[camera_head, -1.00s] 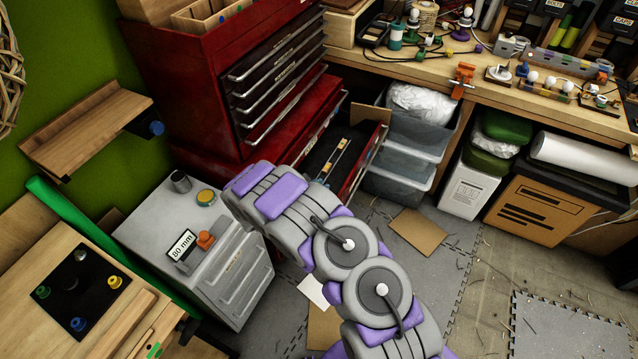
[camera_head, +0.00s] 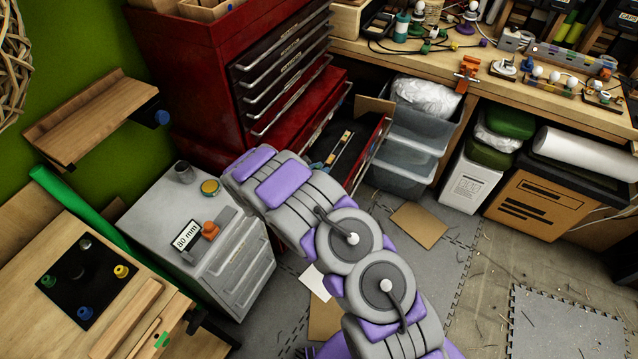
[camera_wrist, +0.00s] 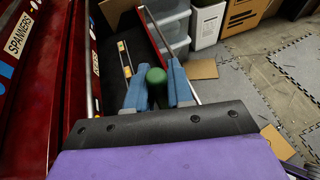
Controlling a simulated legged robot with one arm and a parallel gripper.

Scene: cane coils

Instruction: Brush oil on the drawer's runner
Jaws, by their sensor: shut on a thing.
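In the wrist view my gripper (camera_wrist: 157,68) has its blue fingers shut on a green rounded thing (camera_wrist: 156,77), seen end-on. It may be the brush's handle; any bristles are hidden. In the head view my arm's forward end hides the gripper. The open drawer (camera_head: 361,158) is low in the red tool chest, with a tool with yellow ends (camera_head: 339,149) inside. In the wrist view the drawer (camera_wrist: 112,72) lies ahead and left of the fingers. I cannot pick out its runner for certain. I cannot tell whether the held thing touches the drawer.
A grey cabinet (camera_head: 143,222) beside my arm bears a yellow-topped tin (camera_head: 210,187), a grey cup (camera_head: 184,173) and an "80 mm" display (camera_head: 187,236). Clear plastic bins (camera_head: 408,160) stand right of the drawer. Cardboard (camera_head: 418,224) lies on the floor mats.

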